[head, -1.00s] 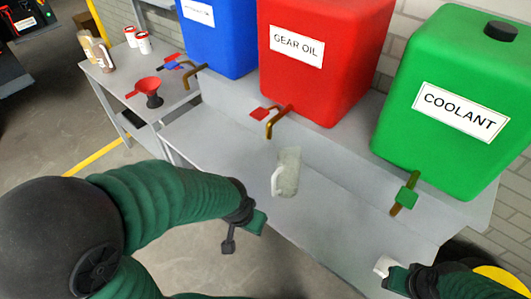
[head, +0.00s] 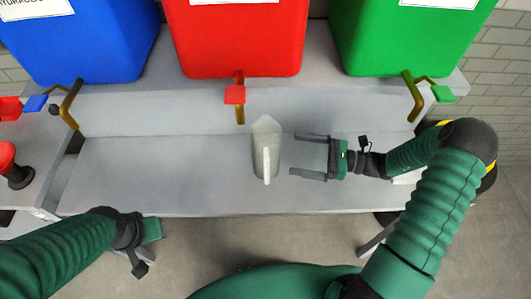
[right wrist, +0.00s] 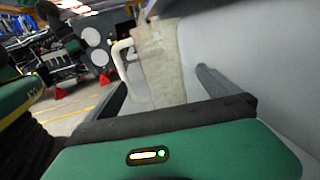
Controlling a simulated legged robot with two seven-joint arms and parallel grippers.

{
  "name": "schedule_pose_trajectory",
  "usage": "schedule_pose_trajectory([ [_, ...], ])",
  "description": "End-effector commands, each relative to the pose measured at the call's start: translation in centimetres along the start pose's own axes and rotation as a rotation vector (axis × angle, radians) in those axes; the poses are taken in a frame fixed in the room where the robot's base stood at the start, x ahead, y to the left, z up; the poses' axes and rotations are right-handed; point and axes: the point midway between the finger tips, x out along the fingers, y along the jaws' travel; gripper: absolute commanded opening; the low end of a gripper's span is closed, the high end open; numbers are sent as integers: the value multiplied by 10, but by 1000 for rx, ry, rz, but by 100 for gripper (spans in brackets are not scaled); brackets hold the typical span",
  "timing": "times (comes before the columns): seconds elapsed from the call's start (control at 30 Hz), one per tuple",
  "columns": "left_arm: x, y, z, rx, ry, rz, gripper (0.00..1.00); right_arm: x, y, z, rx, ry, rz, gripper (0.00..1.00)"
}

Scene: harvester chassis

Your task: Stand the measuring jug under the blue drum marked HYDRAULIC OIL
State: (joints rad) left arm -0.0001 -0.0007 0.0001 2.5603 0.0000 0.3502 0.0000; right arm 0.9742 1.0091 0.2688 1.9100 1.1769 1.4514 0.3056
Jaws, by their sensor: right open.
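The translucent measuring jug (head: 262,140) stands on the lower grey shelf, below and slightly right of the red drum's tap, with its handle toward me. The blue drum (head: 95,50) is at the upper left; its label is partly cut off. Its brass tap (head: 68,105) hangs over the shelf's left end. My right gripper (head: 294,154) is open just right of the jug, its fingers pointing left at it. In the right wrist view the jug (right wrist: 162,65) shows ahead between the fingers. My left gripper (head: 146,245) is at the lower left, off the shelf front; its jaws are unclear.
The red drum (head: 235,45) and green drum (head: 405,40) stand on the raised step, each with a tap reaching down. The lower shelf (head: 150,175) is clear left of the jug.

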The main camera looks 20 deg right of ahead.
Motion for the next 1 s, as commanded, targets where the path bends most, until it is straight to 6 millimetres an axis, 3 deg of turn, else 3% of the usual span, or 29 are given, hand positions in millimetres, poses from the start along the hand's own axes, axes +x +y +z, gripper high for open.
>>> schedule_pose_trajectory([
  [0.2, -2, 0, -1, 0, 0, 0, 36, 56, 1, -1, 0, 2, 5, 100],
  [0.47, -3, 0, -1, 0, 0, 0, 36, 90, 2, -1, -2, 3, 5, 100],
  [0.63, -4, 0, -1, 0, 0, 0, 36, 123, 2, -2, -1, 4, 6, 100],
  [0.73, -4, 0, -1, 0, 0, 0, 36, 133, 2, -2, -2, 5, 4, 100],
  [0.93, -4, 0, -1, 0, 0, 0, 36, 133, 1, -2, -3, 5, 2, 100],
  [1.0, -4, 0, -1, 0, 0, 0, 36, 132, 1, -2, -3, 5, 2, 92],
])
